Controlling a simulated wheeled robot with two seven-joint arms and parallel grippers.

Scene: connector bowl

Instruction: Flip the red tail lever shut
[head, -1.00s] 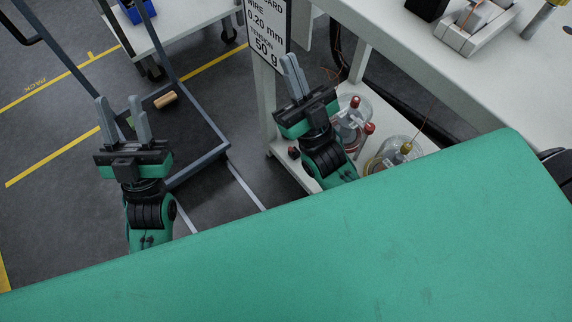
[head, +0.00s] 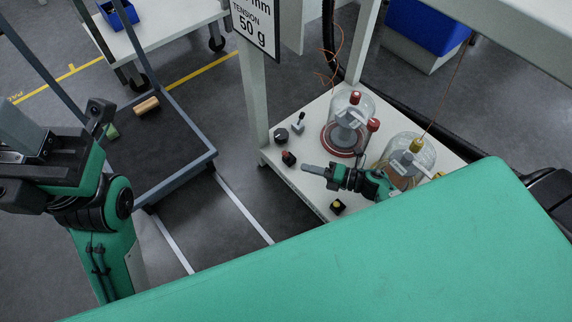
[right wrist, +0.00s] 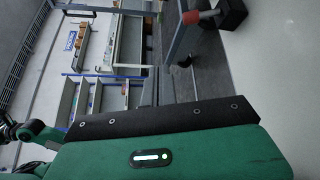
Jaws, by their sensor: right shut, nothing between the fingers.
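On the low white shelf stands a clear dome with a grey fitting and red ends. Its lower red end (head: 373,125) may be the red tail lever; I cannot tell its position. A small black block with a red top (head: 289,158) sits nearer the shelf's left edge. My right gripper (head: 306,168) is shut and empty, low over the shelf, its tips pointing left, just right of that block. In the right wrist view a red piece on a black block (right wrist: 208,15) shows at the top edge. My left gripper (head: 75,135) is at the left, its jaws unclear.
A second dome with a yellow cap (head: 416,145) stands beside my right arm. A black block with a yellow top (head: 338,206) is at the shelf's front. A shelf post (head: 255,95) carries a sign (head: 257,25). A dark cart (head: 165,135) stands left.

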